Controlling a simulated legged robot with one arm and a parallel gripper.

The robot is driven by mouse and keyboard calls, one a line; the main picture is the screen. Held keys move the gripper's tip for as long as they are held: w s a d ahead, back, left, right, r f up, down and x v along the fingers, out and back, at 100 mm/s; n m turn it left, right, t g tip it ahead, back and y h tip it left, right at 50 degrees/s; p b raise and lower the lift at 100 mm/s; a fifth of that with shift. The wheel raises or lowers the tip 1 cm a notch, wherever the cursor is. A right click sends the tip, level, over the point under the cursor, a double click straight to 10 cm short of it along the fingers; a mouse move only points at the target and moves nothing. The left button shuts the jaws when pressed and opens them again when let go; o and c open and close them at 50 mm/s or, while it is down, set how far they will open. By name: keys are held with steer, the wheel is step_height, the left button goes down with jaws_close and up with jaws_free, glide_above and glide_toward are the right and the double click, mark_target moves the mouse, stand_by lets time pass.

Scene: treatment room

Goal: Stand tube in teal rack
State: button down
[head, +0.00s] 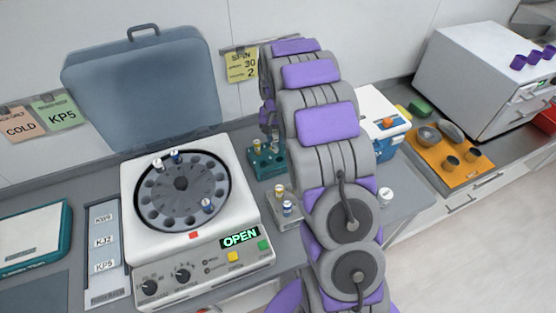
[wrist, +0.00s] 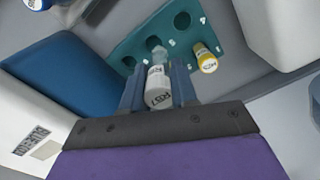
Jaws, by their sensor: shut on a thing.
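The teal rack (head: 268,162) stands right of the centrifuge in the head view. In the wrist view the teal rack (wrist: 150,38) shows several round holes. A yellow-capped tube (wrist: 205,60) stands in one hole. I cannot tell whether the end is inside a hole. In the head view my gripper (head: 270,122) is over the rack, partly hidden by my arm.
The centrifuge (head: 235,268) has its lid (head: 140,80) up, several tubes in its rotor and OPEN on its display. A grey block (head: 277,222) with capped tubes stands in front of the rack. A white-and-blue box (head: 385,115) and an orange tray (head: 480,172) are farther right.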

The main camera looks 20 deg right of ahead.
mark_target(280, 152)
steer(key=f, duration=0.3)
steer(key=shift+a+f, duration=0.2)
steer(key=shift+a, duration=0.05)
steer(key=f, duration=0.2)
steer(key=d+f, duration=0.1)
steer(key=d+f+b, duration=0.1)
steer(key=f, duration=0.1)
steer(key=shift+f, duration=0.3)
steer(key=shift+a+r, duration=0.1)
steer(key=shift+a, duration=0.2)
steer(key=c, duration=1.2)
jaws_free()
steer(key=o, duration=0.3)
steer(key=shift+d, duration=0.35)
steer(key=shift+r, duration=0.1)
